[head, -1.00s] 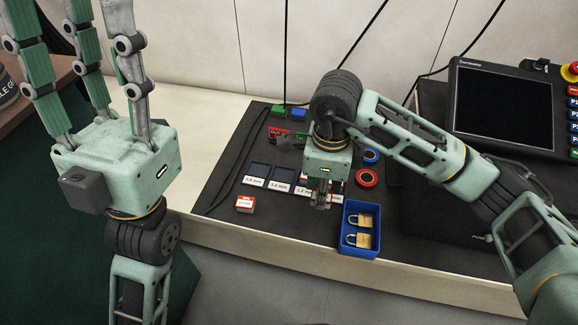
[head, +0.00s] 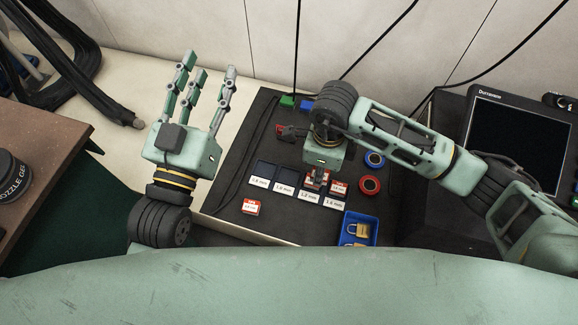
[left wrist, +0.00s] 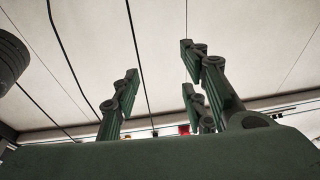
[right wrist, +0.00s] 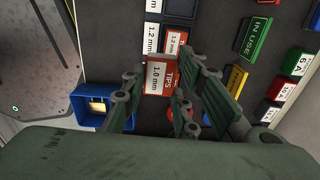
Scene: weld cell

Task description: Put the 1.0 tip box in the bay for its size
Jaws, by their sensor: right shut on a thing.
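My right gripper (head: 318,182) is shut on the red-and-white 1.0 mm tip box (right wrist: 160,78), whose label faces the camera in the right wrist view. It hangs over the right part of the bay row; the height is hard to judge. The bay labelled 1.0 mm (head: 287,176) looks dark and empty, left of the gripper in the head view. A 1.2 mm tip box (right wrist: 176,38) sits in the 1.2 mm bay behind the held box. My left gripper (head: 205,92) is open and empty, raised left of the mat; its fingers show spread in the left wrist view (left wrist: 165,100).
The 0.8 mm bay (head: 265,169) is empty. Another red-and-white box (head: 250,207) lies on the mat at front left. A red-and-white box (head: 338,187) shows at the 1.6 mm bay. A blue tray with padlocks (head: 347,219) and tape rolls (head: 370,185) are at right.

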